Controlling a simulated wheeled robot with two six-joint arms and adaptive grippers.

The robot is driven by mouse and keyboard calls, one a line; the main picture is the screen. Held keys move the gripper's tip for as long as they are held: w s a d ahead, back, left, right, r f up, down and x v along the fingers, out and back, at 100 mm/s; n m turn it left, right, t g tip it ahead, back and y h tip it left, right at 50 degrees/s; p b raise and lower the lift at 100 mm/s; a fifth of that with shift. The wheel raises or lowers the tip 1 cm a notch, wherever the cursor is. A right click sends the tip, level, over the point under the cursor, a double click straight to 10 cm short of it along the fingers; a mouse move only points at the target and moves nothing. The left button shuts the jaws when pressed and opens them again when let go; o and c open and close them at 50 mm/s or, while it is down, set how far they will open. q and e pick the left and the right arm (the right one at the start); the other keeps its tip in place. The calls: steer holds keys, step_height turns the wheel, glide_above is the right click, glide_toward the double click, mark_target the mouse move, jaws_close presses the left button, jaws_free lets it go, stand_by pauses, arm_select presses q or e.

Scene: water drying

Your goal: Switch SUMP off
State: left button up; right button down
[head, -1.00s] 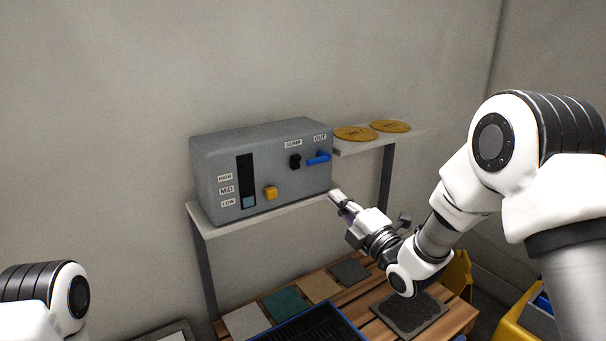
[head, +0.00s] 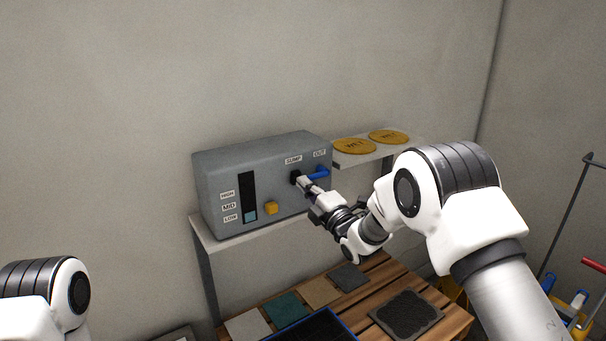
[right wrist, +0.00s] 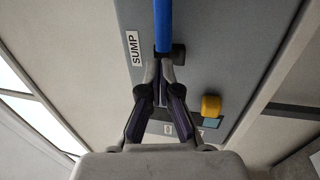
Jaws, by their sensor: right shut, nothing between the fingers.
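The grey control box (head: 225,180) stands on a shelf. Its black SUMP switch (head: 294,176) sits under the SUMP label (head: 293,160) and is partly hidden by my right gripper (head: 303,182). My right gripper is shut and empty, its tips at the switch. In the right wrist view, the closed fingertips (right wrist: 161,68) are close beside the black switch (right wrist: 179,54); I cannot tell whether they touch. The switch's position is unclear. My left gripper is out of view.
A blue OUT lever (head: 318,173) is just right of the switch and passes close to the fingertips in the wrist view. A yellow button (head: 271,208) and a level window (head: 248,195) with light blue at LOW are leftward. Yellow WET discs (head: 354,146) lie on the right shelf.

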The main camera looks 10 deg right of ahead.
steer(key=shift+w+a+r, duration=0.1)
steer(key=shift+w+a, duration=0.15)
steer(key=shift+w, duration=0.35)
